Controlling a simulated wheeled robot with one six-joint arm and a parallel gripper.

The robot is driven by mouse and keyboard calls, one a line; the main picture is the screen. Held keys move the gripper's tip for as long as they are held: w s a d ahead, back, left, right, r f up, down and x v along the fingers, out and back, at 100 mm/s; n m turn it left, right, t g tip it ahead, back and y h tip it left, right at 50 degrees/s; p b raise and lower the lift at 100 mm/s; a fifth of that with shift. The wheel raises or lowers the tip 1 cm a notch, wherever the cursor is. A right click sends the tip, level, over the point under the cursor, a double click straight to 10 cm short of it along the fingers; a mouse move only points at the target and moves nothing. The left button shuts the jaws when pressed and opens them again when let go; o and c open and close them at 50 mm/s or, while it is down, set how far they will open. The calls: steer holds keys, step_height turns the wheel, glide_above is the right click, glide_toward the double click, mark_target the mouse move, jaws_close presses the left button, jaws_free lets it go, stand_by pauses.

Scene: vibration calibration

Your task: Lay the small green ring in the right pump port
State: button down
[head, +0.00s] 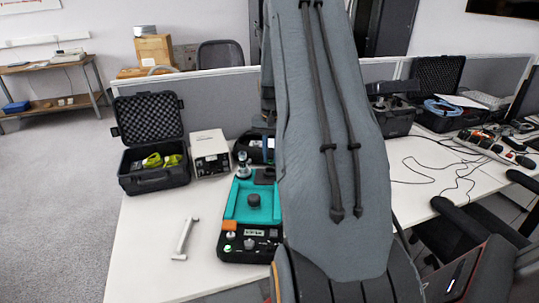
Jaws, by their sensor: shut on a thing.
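A teal and black device (238,204) lies on the white table, left of my arm. It has a dark round knob in its middle and a silver upright fitting (243,166) at its far left end. My grey arm covers the device's right side, so a right pump port cannot be made out. The small green ring cannot be seen. My gripper is hidden behind my arm, and its place relative to the ring and port cannot be told.
An open black case (152,178) with yellow-green items and a beige box (210,154) stand behind the device. A white handle-like bar (185,239) lies to its left. The table's front left is otherwise clear. Cables (440,170) lie at the right.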

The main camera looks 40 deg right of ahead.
mark_target(271, 161)
steer(key=shift+f+b, duration=1)
steer(key=shift+f, duration=0.75)
steer(key=c, duration=1.5)
jaws_free()
steer(key=shift+r, duration=0.15)
step_height(271, 161, up, 8)
steer(key=shift+f+b, duration=0.2)
steer(key=shift+b, duration=0.75)
